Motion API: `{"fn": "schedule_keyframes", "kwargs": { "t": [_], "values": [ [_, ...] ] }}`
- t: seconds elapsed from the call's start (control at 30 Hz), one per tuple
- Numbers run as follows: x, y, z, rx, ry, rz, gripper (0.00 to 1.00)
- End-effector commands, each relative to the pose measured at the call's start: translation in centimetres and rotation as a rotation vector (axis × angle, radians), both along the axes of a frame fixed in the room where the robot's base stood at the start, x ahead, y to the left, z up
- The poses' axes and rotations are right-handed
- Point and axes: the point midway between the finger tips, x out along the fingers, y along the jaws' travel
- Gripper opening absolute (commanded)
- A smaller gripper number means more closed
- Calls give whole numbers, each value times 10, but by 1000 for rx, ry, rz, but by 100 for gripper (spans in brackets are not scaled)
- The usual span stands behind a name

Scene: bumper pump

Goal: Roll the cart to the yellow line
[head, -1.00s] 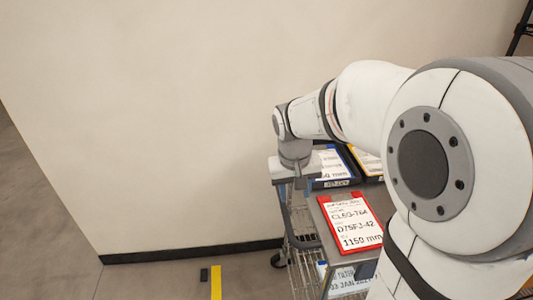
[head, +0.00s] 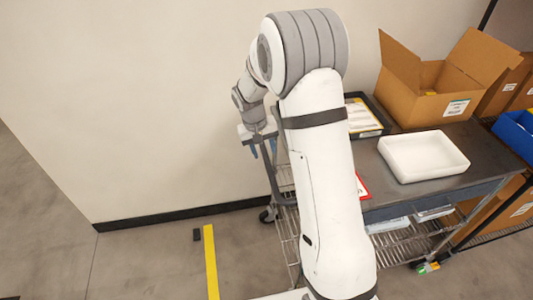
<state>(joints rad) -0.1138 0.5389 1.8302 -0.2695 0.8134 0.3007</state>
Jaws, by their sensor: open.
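The cart (head: 400,203) has a dark top, wire lower shelf and casters, and stands along the wall at right. The yellow line (head: 211,262) is a strip on the floor to the left of the cart, with bare floor between them. My gripper (head: 263,149) is open, pointing down at the cart's left end, by its grey end frame. I cannot tell whether it touches the frame. My arm hides part of the cart's top and its near left side.
On the cart are an open cardboard box (head: 425,92), a white tray (head: 424,156), a black bin (head: 362,118) and a partly hidden red-edged card (head: 362,187). A small dark block (head: 197,235) lies beside the line. Shelving with a blue bin (head: 517,134) stands at far right.

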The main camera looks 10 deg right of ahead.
Motion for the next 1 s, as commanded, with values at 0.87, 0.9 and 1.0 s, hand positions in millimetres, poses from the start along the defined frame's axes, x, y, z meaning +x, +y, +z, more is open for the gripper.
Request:
{"fn": "schedule_keyframes", "kwargs": {
  "t": [0.87,0.9,1.0],
  "values": [
    [-1,-7,-29,0,0,-2,15],
    [-1,-7,-29,0,0,-2,12],
    [0,-7,-29,0,0,-2,4]
  ]
}}
